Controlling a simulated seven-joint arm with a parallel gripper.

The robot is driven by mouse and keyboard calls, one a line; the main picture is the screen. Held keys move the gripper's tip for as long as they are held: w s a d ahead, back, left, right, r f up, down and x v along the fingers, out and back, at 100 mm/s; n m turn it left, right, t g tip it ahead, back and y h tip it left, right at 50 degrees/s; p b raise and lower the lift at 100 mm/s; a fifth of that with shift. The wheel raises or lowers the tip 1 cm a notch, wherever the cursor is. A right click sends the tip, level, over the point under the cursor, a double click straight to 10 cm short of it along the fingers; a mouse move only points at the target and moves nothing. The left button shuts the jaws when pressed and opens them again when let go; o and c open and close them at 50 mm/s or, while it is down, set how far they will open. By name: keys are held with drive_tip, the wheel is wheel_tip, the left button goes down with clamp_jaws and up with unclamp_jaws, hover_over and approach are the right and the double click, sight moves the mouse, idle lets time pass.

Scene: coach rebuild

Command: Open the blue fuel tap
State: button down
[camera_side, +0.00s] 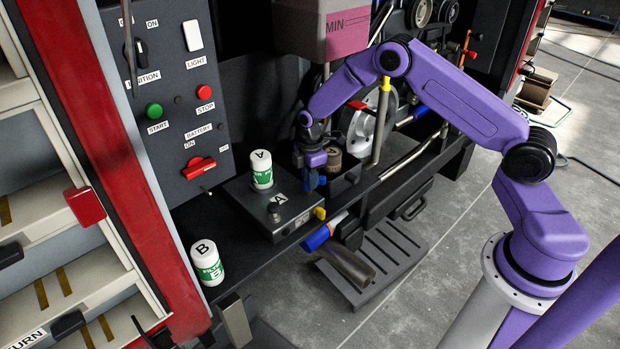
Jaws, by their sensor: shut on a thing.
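My gripper (311,172), at the end of the purple arm, points down at the middle of the dark bench, just right of the box marked A. It is shut on a small blue part (321,181), which looks like the blue fuel tap. The fingers hide much of it, so I cannot tell its handle's angle.
Canister B (207,262) stands at the left. A brown round part (334,158) and a post (381,125) stand close behind.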

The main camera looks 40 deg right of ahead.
drive_tip(key=m, duration=0.4)
drive_tip(key=shift+s+a+m, duration=0.1)
drive_tip(key=shift+s+m, duration=0.1)
drive_tip(key=shift+m, duration=0.1)
drive_tip(key=m, duration=0.3)
drive_tip(key=shift+s+a+m, duration=0.1)
drive_tip(key=shift+m, duration=0.2)
drive_tip(key=m, duration=0.3)
drive_tip(key=shift+a+m, duration=0.1)
drive_tip(key=shift+m, duration=0.2)
drive_tip(key=shift+a+m, duration=0.1)
drive_tip(key=shift+m, duration=1.8)
drive_tip(key=c, duration=1.1)
unclamp_jaws()
